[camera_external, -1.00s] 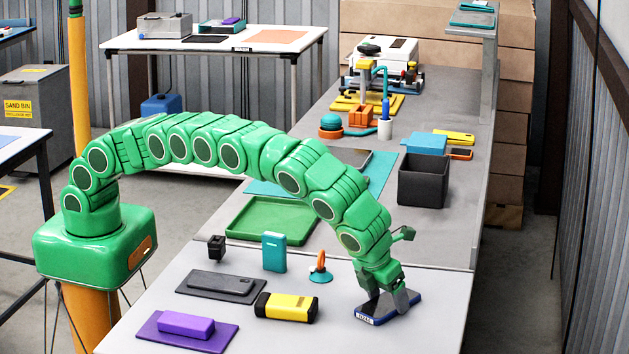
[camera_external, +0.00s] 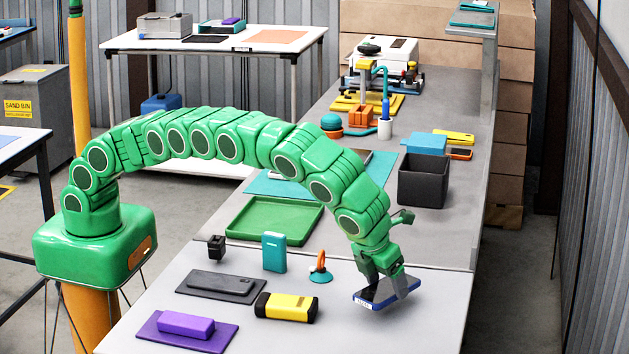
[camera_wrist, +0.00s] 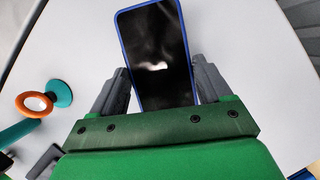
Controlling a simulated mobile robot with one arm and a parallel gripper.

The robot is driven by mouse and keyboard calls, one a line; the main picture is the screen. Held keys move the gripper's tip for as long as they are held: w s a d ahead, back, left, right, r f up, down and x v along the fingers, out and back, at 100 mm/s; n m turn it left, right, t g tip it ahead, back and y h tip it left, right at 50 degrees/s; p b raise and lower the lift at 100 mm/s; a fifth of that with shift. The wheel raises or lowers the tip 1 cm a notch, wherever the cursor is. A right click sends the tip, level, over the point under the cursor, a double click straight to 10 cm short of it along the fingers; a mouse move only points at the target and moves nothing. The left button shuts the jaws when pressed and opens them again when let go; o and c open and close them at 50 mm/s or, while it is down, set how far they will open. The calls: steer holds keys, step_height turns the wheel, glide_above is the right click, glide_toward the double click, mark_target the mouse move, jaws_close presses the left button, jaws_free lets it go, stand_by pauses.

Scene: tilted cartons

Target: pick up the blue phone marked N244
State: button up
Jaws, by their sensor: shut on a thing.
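The blue phone (camera_external: 372,294) has a dark screen, a blue edge and a white label on its near left end; the label's text is too small to read surely. My gripper (camera_external: 388,287) is shut on the phone and holds it tilted, a little above the light grey table. In the wrist view the phone (camera_wrist: 158,55) sits between the two grey fingers of my gripper (camera_wrist: 158,88), with its dark face to the camera. Its lower end is hidden behind my gripper's green body.
Left of the phone stand an orange and teal suction-cup tool (camera_external: 320,268), a yellow and black device (camera_external: 287,307) and a teal box (camera_external: 274,252). A green tray (camera_external: 240,228) and a black bin (camera_external: 423,190) stand farther back.

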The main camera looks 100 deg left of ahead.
steer(key=shift+s+a+r, duration=0.2)
steer(key=shift+s+r, duration=0.45)
steer(key=shift+r, duration=0.25)
steer(key=s+r, duration=0.1)
steer(key=r, duration=0.1)
steer(key=s+r, duration=0.2)
steer(key=shift+s+a, duration=0.15)
steer(key=shift+a, duration=0.25)
steer(key=shift+s+a+r, duration=0.35)
steer(key=shift+s+r, duration=0.25)
steer(key=shift+s, duration=0.85)
steer(key=shift+s+a+r, duration=0.3)
steer(key=shift+s+r, duration=0.35)
steer(key=shift+s, duration=0.8)
steer(key=shift+s+a+r, duration=0.35)
steer(key=shift+s+r, duration=0.25)
steer(key=shift+s, duration=0.85)
